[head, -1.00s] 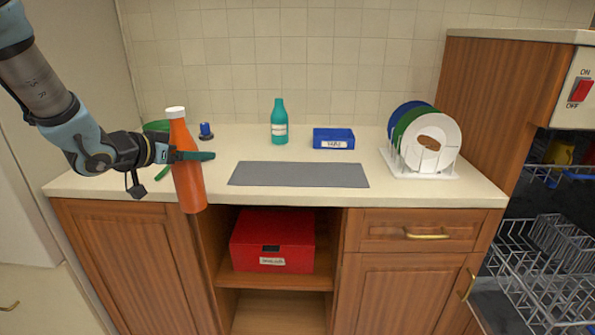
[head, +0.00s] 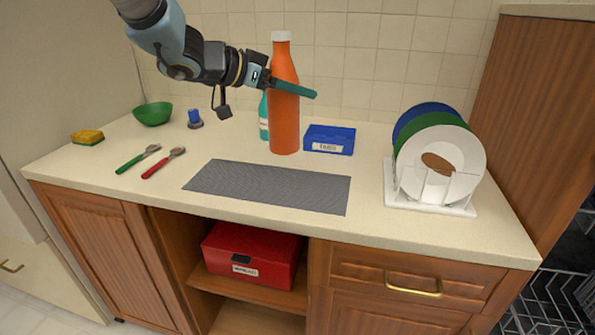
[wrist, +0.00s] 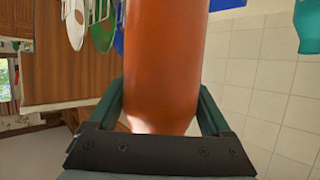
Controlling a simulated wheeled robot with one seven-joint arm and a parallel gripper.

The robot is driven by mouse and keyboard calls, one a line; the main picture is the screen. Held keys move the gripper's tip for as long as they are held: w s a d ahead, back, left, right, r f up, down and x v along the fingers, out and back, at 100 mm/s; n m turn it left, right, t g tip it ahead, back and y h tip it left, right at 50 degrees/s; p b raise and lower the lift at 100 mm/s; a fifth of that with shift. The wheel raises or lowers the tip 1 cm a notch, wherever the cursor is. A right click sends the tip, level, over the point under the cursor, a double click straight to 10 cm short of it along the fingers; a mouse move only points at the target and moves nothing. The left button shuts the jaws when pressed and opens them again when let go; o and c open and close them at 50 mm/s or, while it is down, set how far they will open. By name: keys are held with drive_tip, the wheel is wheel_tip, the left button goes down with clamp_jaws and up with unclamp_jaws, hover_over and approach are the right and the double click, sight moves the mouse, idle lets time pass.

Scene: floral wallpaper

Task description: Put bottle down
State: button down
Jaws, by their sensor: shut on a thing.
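An orange bottle with a white cap (head: 284,112) is upright in my gripper (head: 292,87), towards the back of the counter in the head view. My gripper is shut on the bottle around its middle. In the wrist view the orange bottle (wrist: 165,60) stands between the two green fingers (wrist: 160,108). I cannot tell whether its base touches the counter (head: 130,180) or hangs just above it. A teal bottle (head: 264,118) is behind the orange one and partly hidden.
A blue box (head: 330,139) is just right of the bottle. A dish rack (head: 430,200) with plates is further right. A grey mat (head: 265,186) lies in front. A green bowl (head: 153,113), a sponge (head: 88,137), utensils (head: 155,160) and a blue-topped item (head: 195,118) are left.

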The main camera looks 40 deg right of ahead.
sight(269, 125)
wheel_tip(269, 125, down, 10)
drive_tip(key=shift+d, duration=0.45)
drive_tip(key=shift+s, duration=0.1)
unclamp_jaws()
drive_tip(key=b+v, duration=0.1)
drive_tip(key=v, duration=1.1)
drive_tip(key=shift+a+b, duration=0.1)
drive_tip(key=shift+b, duration=0.25)
